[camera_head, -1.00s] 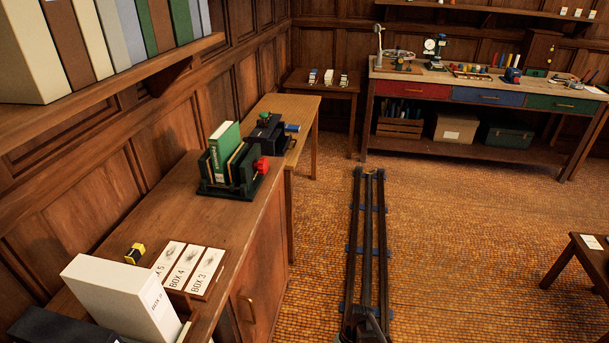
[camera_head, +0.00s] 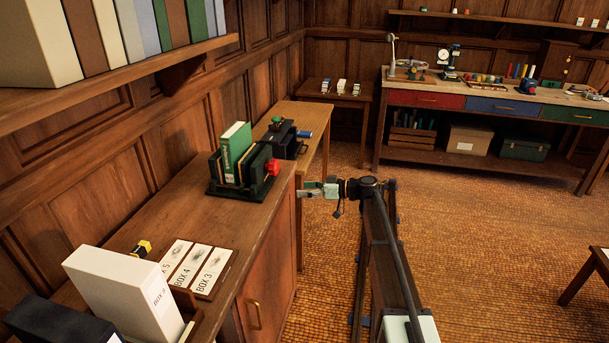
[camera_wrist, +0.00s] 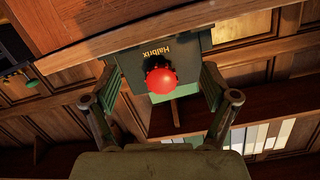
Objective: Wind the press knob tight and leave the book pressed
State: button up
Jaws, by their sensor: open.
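The book press (camera_head: 246,182) is a dark green frame on the wooden cabinet top, with a green book (camera_head: 236,146) upright between its boards. The red press knob (camera_head: 272,168) sits on its right side. In the wrist view the red knob (camera_wrist: 162,80) shows head-on against the dark plate marked "Halbrix". My gripper (camera_head: 304,192) is right of the press, off the cabinet edge, pointing toward it and apart from the knob. In the wrist view my gripper (camera_wrist: 160,95) is open, its two fingers left and right of the knob in the picture; nothing is between them in its grip.
The cabinet top (camera_head: 150,220) has a white box (camera_head: 120,290) and a label board (camera_head: 200,268) in front. A side table (camera_head: 312,125) with a dark device (camera_head: 285,138) stands behind the press. A shelf of binders (camera_head: 120,45) overhangs at upper left. My rail runs along the open floor.

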aim_at(278, 169)
notch_tip(278, 169, up, 6)
jog(key=w+n+y, duration=0.2)
jog(key=n, duration=0.1)
jog(key=a+p, duration=0.2)
jog(key=w+a+p, duration=0.1)
jog(key=a, duration=0.1)
jog(key=a+p, duration=0.2)
jog(key=a, duration=0.1)
jog(key=shift+w+a+r+p, duration=0.1)
jog(key=shift+w+r+p, duration=0.1)
jog(key=shift+w+p, duration=0.15)
jog(key=a+b, duration=0.1)
jog(key=a+f+b, duration=0.1)
jog(key=b, duration=0.1)
jog(key=shift+w+a, duration=0.2)
jog(key=shift+a, duration=0.15)
jog(key=shift+w+a+r+b, duration=0.1)
jog(key=shift+a+r+b, duration=0.1)
jog(key=shift+a+b, duration=0.45)
